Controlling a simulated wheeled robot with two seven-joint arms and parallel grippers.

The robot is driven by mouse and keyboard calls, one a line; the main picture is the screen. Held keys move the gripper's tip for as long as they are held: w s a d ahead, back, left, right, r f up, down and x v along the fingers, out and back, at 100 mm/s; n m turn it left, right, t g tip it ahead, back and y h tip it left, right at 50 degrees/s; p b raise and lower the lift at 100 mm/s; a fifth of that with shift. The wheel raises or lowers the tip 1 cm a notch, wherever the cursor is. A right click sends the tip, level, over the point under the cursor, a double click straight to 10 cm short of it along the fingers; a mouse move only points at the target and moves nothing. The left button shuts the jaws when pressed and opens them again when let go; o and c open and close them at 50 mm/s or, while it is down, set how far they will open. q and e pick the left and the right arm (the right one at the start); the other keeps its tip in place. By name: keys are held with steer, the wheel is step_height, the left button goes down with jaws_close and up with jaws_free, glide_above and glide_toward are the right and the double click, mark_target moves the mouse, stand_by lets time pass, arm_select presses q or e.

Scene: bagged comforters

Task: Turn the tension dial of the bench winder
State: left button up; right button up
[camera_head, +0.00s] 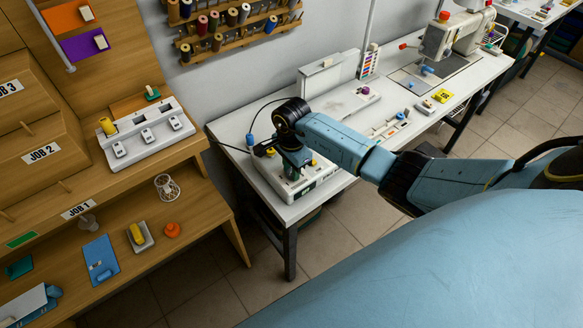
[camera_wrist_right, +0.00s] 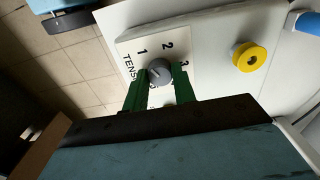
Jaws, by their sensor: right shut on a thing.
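The bench winder (camera_head: 319,183) is a low white box on the near left corner of the white table. Its grey round tension dial (camera_wrist_right: 160,70) shows in the right wrist view, on a pale plate marked 1, 2, 3 and partly hidden lettering. My right gripper (camera_head: 293,170) reaches down onto the winder and hides the dial in the head view. In the wrist view its green fingers (camera_wrist_right: 160,82) are shut on the dial, one on each side. I cannot read the dial's pointer surely. My left gripper is not in view.
A yellow round part (camera_wrist_right: 250,57) stands on the winder beside the dial plate. A blue-ended part (camera_wrist_right: 308,22) is at the wrist view's upper right. A sewing machine (camera_head: 450,38) stands farther along the table. A wooden shelf unit (camera_head: 190,150) is on the left, with floor between.

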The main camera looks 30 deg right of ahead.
steer(key=shift+d+m+b, duration=0.1)
steer(key=shift+m+b, duration=0.4)
steer(key=shift+m, duration=1.3)
steer(key=m, duration=0.3)
steer(key=shift+m, duration=0.3)
steer(key=m, duration=0.4)
steer(key=shift+r+m, duration=0.1)
steer(key=shift+m, duration=0.2)
steer(key=m+p, duration=0.2)
steer(key=m, duration=0.4)
steer(key=m+p, duration=0.1)
steer(key=m, duration=0.4)
steer(key=shift+m+p, duration=0.4)
steer(key=shift+w, duration=0.1)
